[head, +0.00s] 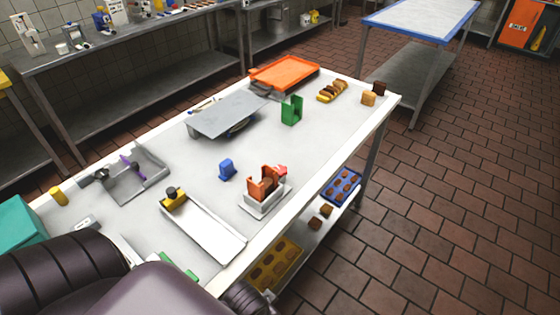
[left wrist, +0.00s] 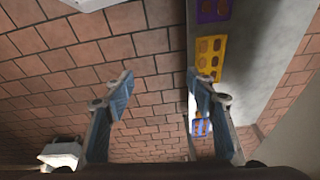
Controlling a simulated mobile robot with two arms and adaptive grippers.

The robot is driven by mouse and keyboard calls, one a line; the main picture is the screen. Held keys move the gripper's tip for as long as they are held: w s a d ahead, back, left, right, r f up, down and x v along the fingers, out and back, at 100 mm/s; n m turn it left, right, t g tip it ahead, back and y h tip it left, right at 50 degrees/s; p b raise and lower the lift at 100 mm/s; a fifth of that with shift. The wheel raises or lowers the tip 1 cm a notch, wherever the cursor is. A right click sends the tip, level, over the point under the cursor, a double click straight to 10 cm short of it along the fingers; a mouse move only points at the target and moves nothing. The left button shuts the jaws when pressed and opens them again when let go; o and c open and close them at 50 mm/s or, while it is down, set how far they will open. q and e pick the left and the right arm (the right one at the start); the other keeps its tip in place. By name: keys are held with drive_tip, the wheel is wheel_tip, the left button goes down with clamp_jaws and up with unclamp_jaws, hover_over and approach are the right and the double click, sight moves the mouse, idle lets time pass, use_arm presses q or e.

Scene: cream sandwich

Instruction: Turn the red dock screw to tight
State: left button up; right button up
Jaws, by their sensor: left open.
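A small red piece (head: 282,169), which looks like the dock screw, sits at the right side of an orange-brown holder (head: 256,189) in a white dock (head: 262,207) near the table's right edge. It is too small to tell how tight it is. My left gripper (left wrist: 162,90) shows in the left wrist view with its two blue-tipped fingers wide apart and nothing between them. It points over the brick floor beside the table's lower shelf, away from the screw. In the head view a dark arm of mine fills the lower left, and neither gripper shows.
The white table holds a blue block (head: 227,169), a white tray with a yellow-black piece (head: 174,199), a green holder (head: 291,110), a grey plate (head: 225,115) and an orange tray (head: 285,73). Filled yellow (head: 272,268) and blue (head: 341,186) trays lie on the lower shelf. Floor right is clear.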

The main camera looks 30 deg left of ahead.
use_arm(q)
wheel_tip(320, 180, up, 15)
drive_tip(key=w+t+p, duration=0.1)
drive_tip(key=w, duration=0.1)
drive_tip(key=w+d+r+m+t, duration=0.15)
drive_tip(key=w+r+t, duration=0.45)
drive_tip(key=w+r, duration=0.6)
drive_tip(key=w+d+r+m+t, duration=0.1)
drive_tip(key=w+r+m+t, duration=0.2)
drive_tip(key=w+r+t, duration=0.85)
drive_tip(key=w+d+r+m+g+h, duration=0.3)
drive_tip(key=w+d+r+m+h, duration=0.3)
drive_tip(key=w+d+m+h, duration=0.3)
drive_tip(key=s+d+m+g+h, duration=0.2)
drive_tip(key=d+m+g+h, duration=0.35)
drive_tip(key=d+m, duration=0.35)
drive_tip(key=m+g+y, duration=0.7)
drive_tip(key=g+y, duration=0.6)
drive_tip(key=y, duration=0.2)
hover_over(280, 169)
drive_tip(key=shift+n, duration=0.25)
wheel_tip(280, 169, down, 14)
drive_tip(key=shift+s+r, duration=0.1)
wheel_tip(280, 169, down, 7)
drive_tip(key=p, duration=0.2)
drive_tip(key=shift+r+p, duration=0.1)
drive_tip(key=shift+p, duration=0.25)
drive_tip(key=shift+f, duration=0.4)
drive_tip(key=c, duration=1.2)
